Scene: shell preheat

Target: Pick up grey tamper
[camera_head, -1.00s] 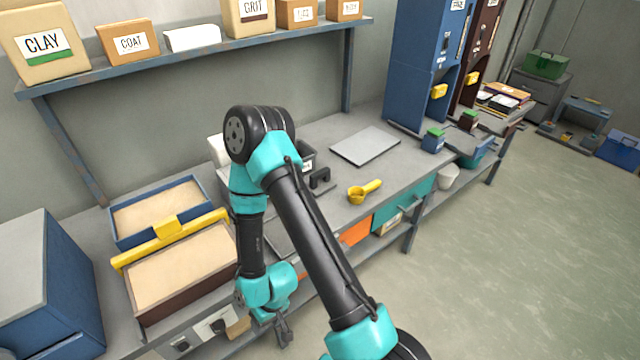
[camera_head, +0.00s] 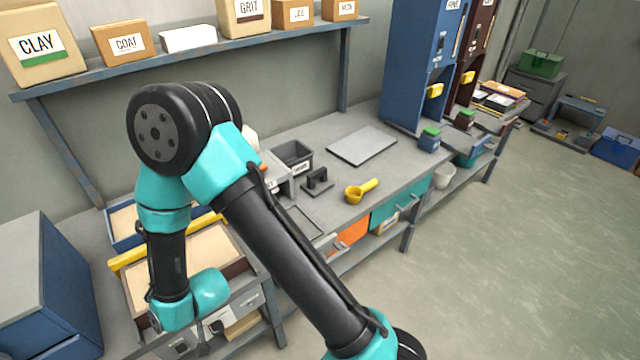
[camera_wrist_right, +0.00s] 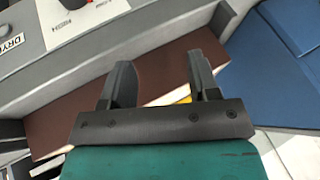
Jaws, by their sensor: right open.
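The grey tamper (camera_head: 316,188) is a flat grey plate with a dark upright handle. The tamper is not seen in the right wrist view. My left gripper is not in view.
A yellow scoop (camera_head: 355,194), a dark bin (camera_head: 294,158) and a grey slab (camera_head: 362,146) lie near the tamper. A sand tray with a brown wall (camera_head: 237,267) and a blue box (camera_head: 62,290) stand at left. The bench has free room right of the scoop.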

